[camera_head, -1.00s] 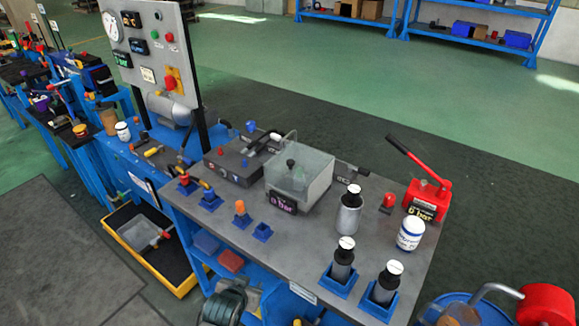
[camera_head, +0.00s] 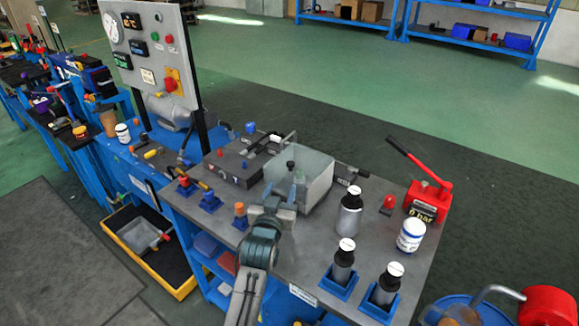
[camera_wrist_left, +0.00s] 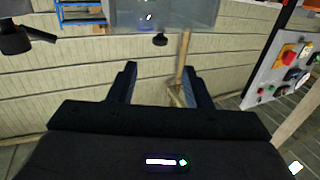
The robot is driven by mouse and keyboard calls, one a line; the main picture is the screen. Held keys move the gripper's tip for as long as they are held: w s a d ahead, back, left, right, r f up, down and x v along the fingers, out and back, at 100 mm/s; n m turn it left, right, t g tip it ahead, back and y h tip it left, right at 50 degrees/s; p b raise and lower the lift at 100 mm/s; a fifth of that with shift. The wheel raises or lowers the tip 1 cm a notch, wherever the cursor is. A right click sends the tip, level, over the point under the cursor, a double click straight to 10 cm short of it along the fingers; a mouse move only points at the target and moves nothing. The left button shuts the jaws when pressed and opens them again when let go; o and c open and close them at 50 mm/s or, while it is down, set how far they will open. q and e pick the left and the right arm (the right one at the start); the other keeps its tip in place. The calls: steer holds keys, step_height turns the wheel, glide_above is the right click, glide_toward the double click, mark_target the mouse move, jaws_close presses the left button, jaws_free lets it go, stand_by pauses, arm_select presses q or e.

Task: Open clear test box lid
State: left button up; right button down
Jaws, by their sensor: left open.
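The clear test box (camera_head: 318,178) stands on the grey bench top in the middle of the head view. A dark knob shows at its upper front, and a thin metal bar rises at its back left. My left gripper (camera_head: 280,200) is at the box's front left side, hiding the lower front and its display. In the left wrist view my left gripper (camera_wrist_left: 158,70) is open, with nothing between its fingers. A pale see-through panel with a dark knob (camera_wrist_left: 159,39) lies beyond the fingertips. I cannot tell whether the gripper touches the box. My right gripper is not in view.
The upright gauge panel (camera_head: 152,60) stands further left.

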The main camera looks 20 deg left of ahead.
mark_target(290, 165)
arm_select(q)
steer(key=w, duration=0.3)
steer(key=w+p, duration=0.1)
steer(key=w, duration=0.6)
steer(key=shift+w+a+p, duration=0.3)
steer(key=shift+w+a, duration=0.05)
steer(key=shift+a, duration=0.05)
steer(key=shift+r, duration=0.1)
steer(key=shift+c, duration=0.5)
jaws_close()
